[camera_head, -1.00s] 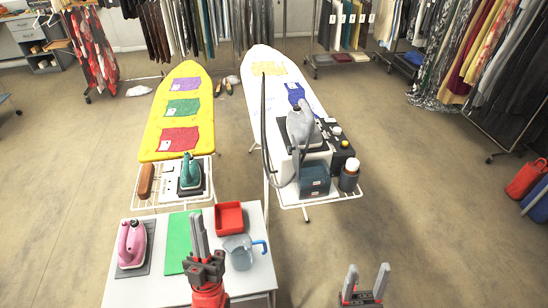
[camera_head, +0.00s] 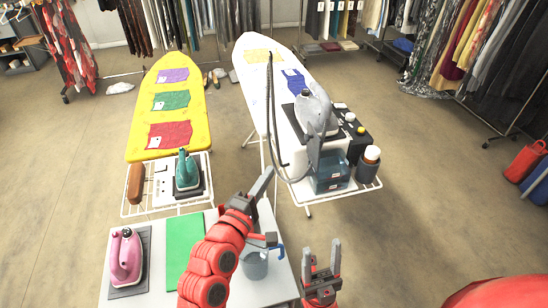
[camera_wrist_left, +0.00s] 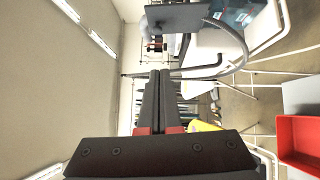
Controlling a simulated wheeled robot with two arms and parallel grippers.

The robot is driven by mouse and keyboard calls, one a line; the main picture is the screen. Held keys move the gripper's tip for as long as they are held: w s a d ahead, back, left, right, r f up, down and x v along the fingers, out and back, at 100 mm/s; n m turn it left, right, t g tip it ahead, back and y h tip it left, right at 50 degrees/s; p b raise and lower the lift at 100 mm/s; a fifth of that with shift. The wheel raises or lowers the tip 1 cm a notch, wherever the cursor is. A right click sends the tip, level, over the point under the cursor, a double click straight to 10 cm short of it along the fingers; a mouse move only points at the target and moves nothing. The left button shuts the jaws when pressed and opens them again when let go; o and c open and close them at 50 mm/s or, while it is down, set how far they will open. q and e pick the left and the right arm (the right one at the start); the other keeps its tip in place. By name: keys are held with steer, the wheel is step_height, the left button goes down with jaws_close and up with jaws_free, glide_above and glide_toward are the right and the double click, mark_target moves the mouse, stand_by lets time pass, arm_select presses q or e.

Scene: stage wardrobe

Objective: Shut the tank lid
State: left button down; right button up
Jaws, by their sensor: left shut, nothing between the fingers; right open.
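The steam station (camera_head: 290,140) stands on the wire rack at the near end of the white ironing board. Its blue-tinted tank (camera_head: 328,174) faces me, with a grey iron (camera_head: 315,118) above it. The tank also shows at the top right of the left wrist view (camera_wrist_left: 236,12). My left gripper (camera_head: 264,180) is shut and empty, to the left of the tank and nearer to me, pointing up and right. Its fingers show in the left wrist view (camera_wrist_left: 160,95). My right gripper (camera_head: 322,262) is open and empty, below the tank in the picture.
A dark hose (camera_head: 270,120) arches left of the station. A brown-and-white bottle (camera_head: 368,165) stands to its right. On the near table are a jug (camera_head: 256,262), a green mat (camera_head: 184,245) and a pink iron (camera_head: 127,256). A red tray (camera_wrist_left: 298,140) shows in the left wrist view.

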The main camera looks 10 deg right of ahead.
arm_select(q)
steer(key=s+d+p+x, duration=0.1)
steer(key=p+x, duration=0.4)
steer(key=x, duration=0.7)
steer(key=shift+s+d+r+p, duration=0.25)
steer(key=shift+d+p, duration=0.1)
steer(key=shift+d, duration=0.25)
